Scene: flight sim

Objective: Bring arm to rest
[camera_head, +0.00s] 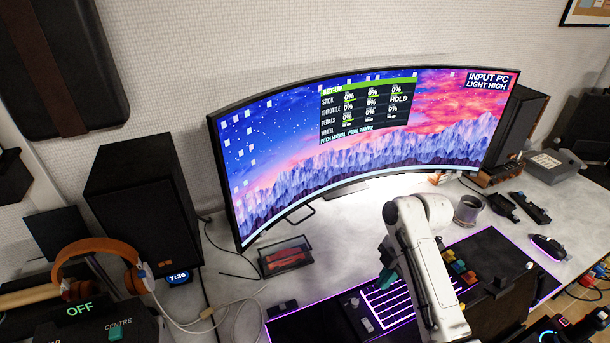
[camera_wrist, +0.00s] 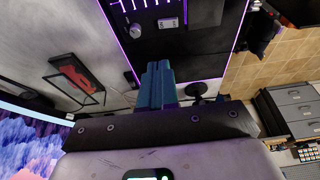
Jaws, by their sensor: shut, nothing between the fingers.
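My arm, white, reaches up from the bottom of the head view and folds over above the desk. My gripper (camera_head: 388,279) shows as a small teal part at the left side of the arm, over the keyboard area. In the wrist view my gripper (camera_wrist: 159,72) has its teal fingers together with nothing between them. They point toward the dark desk mat (camera_wrist: 205,50). The fingers appear apart from the mat, but the exact height above it cannot be told.
A curved monitor (camera_head: 290,160) spans the desk's back. A lit keyboard (camera_head: 390,305) and a block of coloured switches (camera_head: 460,272) flank my arm. A grey mug (camera_head: 468,210) stands behind. A black speaker (camera_head: 140,205) and orange headphones (camera_head: 95,250) are left. Bare desk lies beside the small framed card (camera_head: 286,257).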

